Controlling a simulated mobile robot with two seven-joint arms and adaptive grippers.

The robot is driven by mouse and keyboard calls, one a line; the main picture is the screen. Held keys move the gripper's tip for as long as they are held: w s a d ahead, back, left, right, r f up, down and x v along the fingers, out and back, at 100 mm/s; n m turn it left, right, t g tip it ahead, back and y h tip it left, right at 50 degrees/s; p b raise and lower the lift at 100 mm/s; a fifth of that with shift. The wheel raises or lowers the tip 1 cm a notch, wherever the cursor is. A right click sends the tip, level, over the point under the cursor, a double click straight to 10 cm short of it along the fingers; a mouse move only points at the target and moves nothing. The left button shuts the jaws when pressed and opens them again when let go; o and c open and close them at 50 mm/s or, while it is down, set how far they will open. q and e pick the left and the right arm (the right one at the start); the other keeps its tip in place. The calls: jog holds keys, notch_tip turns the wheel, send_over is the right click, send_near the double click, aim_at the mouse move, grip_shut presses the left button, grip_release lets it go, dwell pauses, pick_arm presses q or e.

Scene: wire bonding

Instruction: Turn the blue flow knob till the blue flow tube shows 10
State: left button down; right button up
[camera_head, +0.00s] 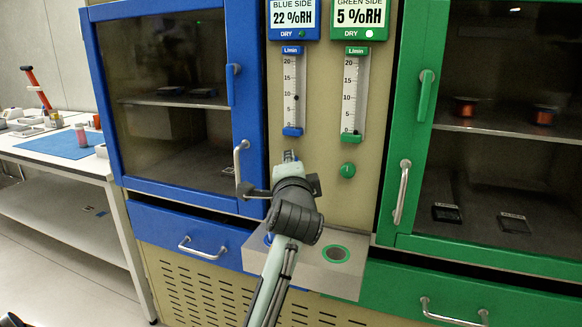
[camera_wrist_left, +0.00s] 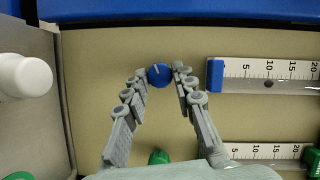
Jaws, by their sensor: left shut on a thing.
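The blue flow knob (camera_wrist_left: 159,75) sits between the fingertips of my left gripper (camera_wrist_left: 160,78) in the left wrist view. A pale mark shows on its face. In the head view my left gripper (camera_head: 289,156) hides the knob, below the blue flow tube (camera_head: 290,88). A small dark float (camera_head: 296,98) shows in that tube, at about the 10 mark. My right gripper is not in view.
The green flow tube (camera_head: 355,92) and green knob (camera_head: 347,170) are just right, its float near 0. A blue door handle (camera_head: 238,165) and green door handle (camera_head: 402,190) stick out on either side. A metal ledge (camera_head: 320,272) lies below.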

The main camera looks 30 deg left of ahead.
pick_arm(q)
jog(key=shift+a+r+n+g+h, duration=0.15)
jog(key=shift+n+g+h, duration=0.45)
jog(key=shift+n, duration=1)
jog(key=c, duration=1.2)
grip_release()
jog(key=shift+s+t+h, duration=0.1)
jog(key=shift+t+h, duration=0.2)
